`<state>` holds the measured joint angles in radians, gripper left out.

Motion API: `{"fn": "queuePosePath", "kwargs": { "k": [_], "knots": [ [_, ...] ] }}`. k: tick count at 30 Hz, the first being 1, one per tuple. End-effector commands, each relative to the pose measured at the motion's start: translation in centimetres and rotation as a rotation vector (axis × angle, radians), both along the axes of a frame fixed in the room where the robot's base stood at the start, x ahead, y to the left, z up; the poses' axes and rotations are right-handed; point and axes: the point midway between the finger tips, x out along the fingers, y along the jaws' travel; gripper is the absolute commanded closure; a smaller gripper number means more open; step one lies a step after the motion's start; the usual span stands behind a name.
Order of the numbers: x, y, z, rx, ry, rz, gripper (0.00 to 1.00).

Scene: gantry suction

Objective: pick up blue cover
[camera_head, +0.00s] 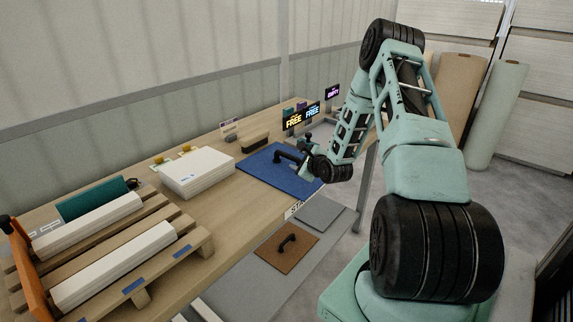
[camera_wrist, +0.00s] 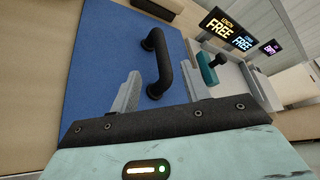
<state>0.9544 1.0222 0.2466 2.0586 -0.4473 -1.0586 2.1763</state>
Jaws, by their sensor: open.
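The blue cover (camera_head: 268,176) is a flat blue panel lying on the wooden table, with a black bar handle (camera_head: 287,154) on top. In the wrist view the blue cover (camera_wrist: 105,60) fills the left and middle, and its handle (camera_wrist: 164,65) rises between my two grey fingers. My gripper (camera_wrist: 163,62) is open, with one finger on each side of the handle and visible gaps. I cannot tell how deep the handle sits between the fingers. In the head view my gripper (camera_head: 302,163) is low over the cover's right part, and my wrist hides its right edge.
A white stack of sheets (camera_head: 197,172) and a wooden pallet with white bars (camera_head: 115,262) are to the left. A brush (camera_head: 254,143) and lit FREE signs (camera_head: 302,117) stand behind. A brown panel with a handle (camera_head: 286,247) lies lower in front. A teal-handled tool (camera_wrist: 208,68) is right of the cover.

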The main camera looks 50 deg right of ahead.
Motion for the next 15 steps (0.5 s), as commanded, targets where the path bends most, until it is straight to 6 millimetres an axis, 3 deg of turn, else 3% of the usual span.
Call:
{"fn": "queuePosePath", "kwargs": {
  "k": [6, 15],
  "knots": [
    [3.1, -1.0, -1.1, -0.001, 0.001, 0.001, 0.54],
    [5.1, -1.6, -1.6, -0.002, 0.002, 0.002, 0.54]
  ]
}}
